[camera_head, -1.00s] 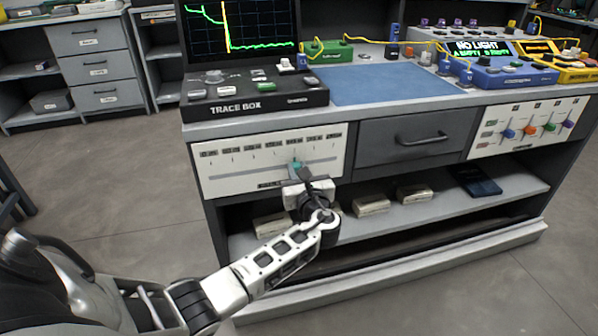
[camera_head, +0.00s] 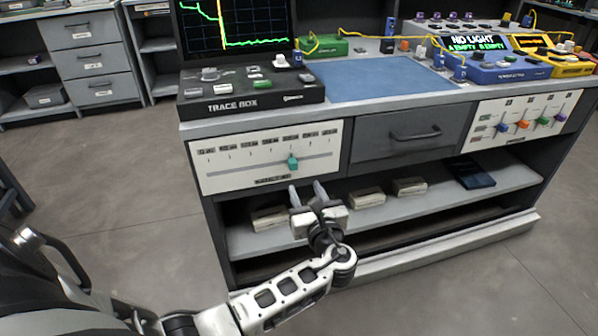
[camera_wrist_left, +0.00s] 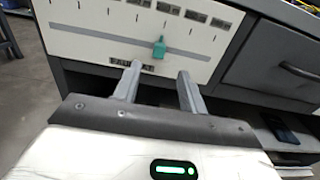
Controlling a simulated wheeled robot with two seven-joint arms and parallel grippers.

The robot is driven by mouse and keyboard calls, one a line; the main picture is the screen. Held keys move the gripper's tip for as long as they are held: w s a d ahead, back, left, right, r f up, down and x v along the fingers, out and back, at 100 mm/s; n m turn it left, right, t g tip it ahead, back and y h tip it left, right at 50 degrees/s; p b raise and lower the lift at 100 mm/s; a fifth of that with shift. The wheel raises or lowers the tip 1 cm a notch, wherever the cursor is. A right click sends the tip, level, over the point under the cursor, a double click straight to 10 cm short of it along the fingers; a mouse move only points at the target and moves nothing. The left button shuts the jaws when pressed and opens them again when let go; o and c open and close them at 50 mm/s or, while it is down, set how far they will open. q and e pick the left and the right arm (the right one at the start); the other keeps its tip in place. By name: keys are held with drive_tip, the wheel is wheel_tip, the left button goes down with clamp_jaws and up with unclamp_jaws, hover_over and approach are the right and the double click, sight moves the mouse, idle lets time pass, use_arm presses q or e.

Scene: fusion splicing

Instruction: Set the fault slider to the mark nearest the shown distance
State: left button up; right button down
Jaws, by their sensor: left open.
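The fault slider's teal knob (camera_head: 293,162) sits on a horizontal slot in the white scale panel (camera_head: 215,178), right of the slot's middle. Printed labels and tick marks run above the slot, too small to read surely. In the left wrist view the knob (camera_wrist_left: 159,47) stands beyond the fingers, apart from them. My left gripper (camera_head: 307,190) is open and empty, just below and in front of the panel; its two fingers (camera_wrist_left: 157,82) point toward the panel. The trace box (camera_head: 250,92) has a screen (camera_head: 240,25) with a yellow-green trace. My right gripper is out of view.
A closed drawer (camera_head: 400,135) is right of the panel, then a second panel with several coloured sliders (camera_head: 525,122). A shelf (camera_head: 440,195) below holds pale boxes (camera_head: 367,199). A blue mat (camera_head: 375,82) lies on the bench top.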

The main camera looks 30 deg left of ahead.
use_arm(q)
drive_tip(key=v, duration=0.6)
drive_tip(key=shift+p, duration=0.3)
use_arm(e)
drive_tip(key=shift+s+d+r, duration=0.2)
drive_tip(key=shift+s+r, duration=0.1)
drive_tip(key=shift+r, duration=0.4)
use_arm(q)
drive_tip(key=shift+d, duration=0.1)
